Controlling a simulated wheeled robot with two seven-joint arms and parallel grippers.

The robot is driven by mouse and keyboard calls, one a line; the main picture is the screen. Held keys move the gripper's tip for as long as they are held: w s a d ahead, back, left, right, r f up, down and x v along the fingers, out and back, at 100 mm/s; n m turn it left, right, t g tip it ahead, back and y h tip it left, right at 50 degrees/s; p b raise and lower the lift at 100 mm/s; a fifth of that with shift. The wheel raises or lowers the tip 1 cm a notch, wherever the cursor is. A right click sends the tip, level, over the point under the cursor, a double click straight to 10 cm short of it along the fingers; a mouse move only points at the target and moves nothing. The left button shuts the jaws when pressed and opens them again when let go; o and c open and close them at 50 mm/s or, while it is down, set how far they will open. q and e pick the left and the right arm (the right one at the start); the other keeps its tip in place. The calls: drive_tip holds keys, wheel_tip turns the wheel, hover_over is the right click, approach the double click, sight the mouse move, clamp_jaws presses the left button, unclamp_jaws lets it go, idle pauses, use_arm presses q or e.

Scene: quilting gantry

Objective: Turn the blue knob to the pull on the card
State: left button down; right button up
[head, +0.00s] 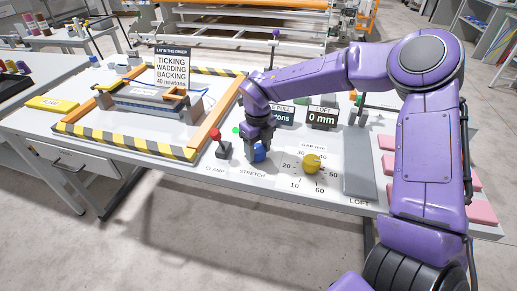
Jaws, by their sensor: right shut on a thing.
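The blue knob (260,154) sits on the table above the word STRETCH. My right gripper (258,143) points down from above and is shut on the blue knob, hiding much of it. The card (174,68) stands at the back of the framed area and reads ticking, wadding, backing, 40 newtons. A pull display (285,117) stands behind my gripper; only "pull" and part of "newtons" show, and my arm hides its number. My left gripper is not in view.
A yellow knob (312,163) with a gap scale is right of the blue knob. A red-topped clamp lever (217,143) is close on the left. A loft display (322,117) reads 0 mm. A striped frame (125,143) fills the table's left; pink pads (480,211) lie at right.

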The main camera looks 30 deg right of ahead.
drive_tip(key=shift+s+f+m+b, duration=0.15)
drive_tip(key=shift+m+b, duration=0.75)
drive_tip(key=shift+m, duration=1.4)
drive_tip(key=shift+m+b, duration=1.2)
drive_tip(key=shift+m, duration=0.9)
drive_tip(key=shift+m+b, duration=1.4)
drive_tip(key=shift+m, duration=0.9)
drive_tip(key=shift+m+b, duration=1.8)
drive_tip(key=shift+m, duration=0.2)
drive_tip(key=o, duration=1)
drive_tip(key=shift+w, duration=0.25)
